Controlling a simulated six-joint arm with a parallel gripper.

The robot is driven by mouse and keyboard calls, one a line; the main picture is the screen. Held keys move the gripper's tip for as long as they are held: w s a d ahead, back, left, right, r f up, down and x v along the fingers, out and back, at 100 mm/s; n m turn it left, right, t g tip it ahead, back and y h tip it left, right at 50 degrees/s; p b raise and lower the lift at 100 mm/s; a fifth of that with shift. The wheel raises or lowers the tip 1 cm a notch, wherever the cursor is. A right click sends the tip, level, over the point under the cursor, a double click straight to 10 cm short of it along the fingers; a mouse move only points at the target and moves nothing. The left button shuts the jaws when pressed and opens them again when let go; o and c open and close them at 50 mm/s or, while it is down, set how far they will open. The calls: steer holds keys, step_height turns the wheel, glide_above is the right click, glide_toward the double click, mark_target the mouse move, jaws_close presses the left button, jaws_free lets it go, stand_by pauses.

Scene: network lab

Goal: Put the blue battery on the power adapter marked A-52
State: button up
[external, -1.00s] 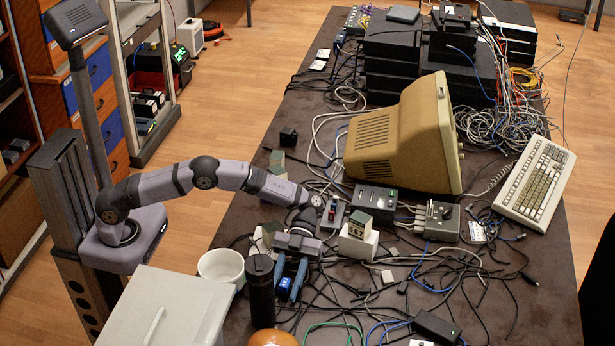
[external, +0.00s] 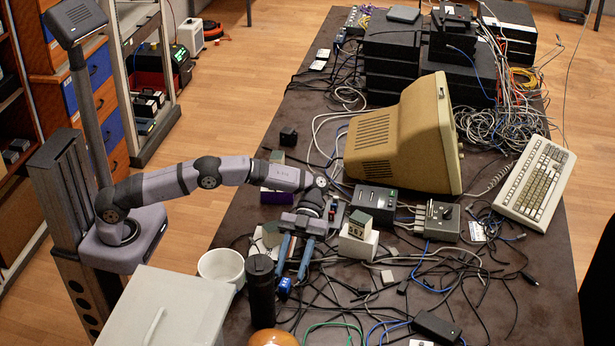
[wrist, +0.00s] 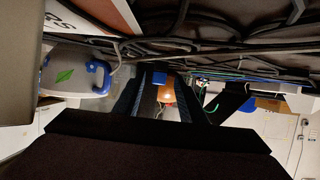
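A small blue block (external: 285,286), which looks like the blue battery, is low by the tip of the left finger of my gripper (external: 291,275). The fingers are blue, spread apart and point toward the front of the table. In the wrist view my gripper (wrist: 160,100) has dark fingers, with a small blue block (wrist: 160,77) in the gap. I cannot tell whether a finger touches it. No A-52 mark is readable. A white block (external: 358,246) right of my gripper carries a grey-green block with a number label (external: 356,229).
A black bottle (external: 261,290), white bowl (external: 221,266) and orange round object (external: 273,339) stand close by at the front left. Loose cables cover the front right. A dark switch box (external: 375,201) and a beige monitor (external: 400,140) stand behind.

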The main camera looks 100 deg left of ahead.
steer(key=shift+o, duration=0.5)
steer(key=shift+v, duration=0.8)
